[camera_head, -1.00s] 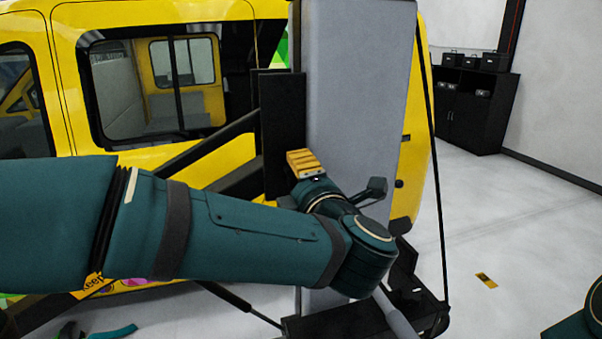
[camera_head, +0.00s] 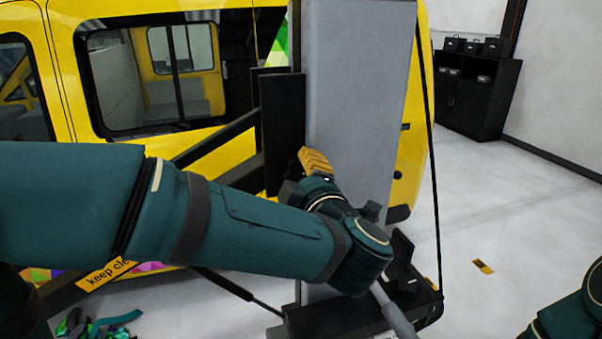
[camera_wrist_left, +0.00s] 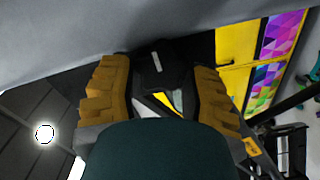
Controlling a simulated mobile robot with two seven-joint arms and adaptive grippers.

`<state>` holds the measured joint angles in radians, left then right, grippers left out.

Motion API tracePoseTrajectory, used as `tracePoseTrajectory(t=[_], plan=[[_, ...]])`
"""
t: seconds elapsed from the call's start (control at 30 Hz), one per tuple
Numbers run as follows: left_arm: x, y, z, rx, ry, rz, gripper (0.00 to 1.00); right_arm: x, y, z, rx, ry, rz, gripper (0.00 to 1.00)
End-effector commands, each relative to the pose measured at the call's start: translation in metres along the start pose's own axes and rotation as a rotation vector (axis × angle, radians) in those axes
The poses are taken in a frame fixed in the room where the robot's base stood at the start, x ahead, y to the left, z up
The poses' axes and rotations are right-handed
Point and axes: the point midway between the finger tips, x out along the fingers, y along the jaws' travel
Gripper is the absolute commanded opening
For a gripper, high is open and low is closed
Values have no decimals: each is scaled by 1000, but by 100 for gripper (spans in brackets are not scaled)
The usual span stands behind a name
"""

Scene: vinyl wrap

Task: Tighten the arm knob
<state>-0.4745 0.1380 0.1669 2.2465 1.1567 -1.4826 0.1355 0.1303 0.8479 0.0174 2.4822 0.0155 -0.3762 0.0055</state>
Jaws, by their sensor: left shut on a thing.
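The arm knob (camera_wrist_left: 158,62) is a black, faceted knob with a pale mark, seen in the left wrist view between two ribbed orange-yellow fingers. My left gripper (camera_wrist_left: 160,92) is shut on it, with one finger on each side. In the head view the left gripper (camera_head: 314,161) is at the left edge of a tall grey panel (camera_head: 360,95), beside a black upright plate (camera_head: 283,135). The knob is hidden there behind the gripper and the plate. Only part of my right arm shows at the lower right; its gripper is out of view.
A yellow van (camera_head: 225,155) with open windows stands behind the panel. A black base (camera_head: 330,318) is below the panel. A dark cabinet (camera_head: 478,95) with boxes stands at the back right. Colourful scraps (camera_head: 95,325) lie at lower left. The floor on the right is mostly clear.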

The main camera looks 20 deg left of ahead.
Motion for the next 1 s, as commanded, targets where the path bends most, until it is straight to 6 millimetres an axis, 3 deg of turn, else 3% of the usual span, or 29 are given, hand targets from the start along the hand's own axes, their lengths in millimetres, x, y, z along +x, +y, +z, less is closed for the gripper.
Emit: tracePoseTrajectory(t=[0.3,0.33,0.4,0.43,0.77,1.0], plan=[[1,2,-2,-1,7,2,15,0,0,0,0,0,0,52],[1,2,-2,-1,7,2,56,0,0,0,0,0,0,52],[1,1,-2,-1,6,2,81,0,0,0,0,0,0,52],[1,1,-2,-1,6,2,86,0,0,0,0,0,0,52],[-1,1,0,0,1,1,86,0,0,0,0,0,0,52],[-32,1,0,1,-1,4,86,0,0,0,0,0,0,52]])
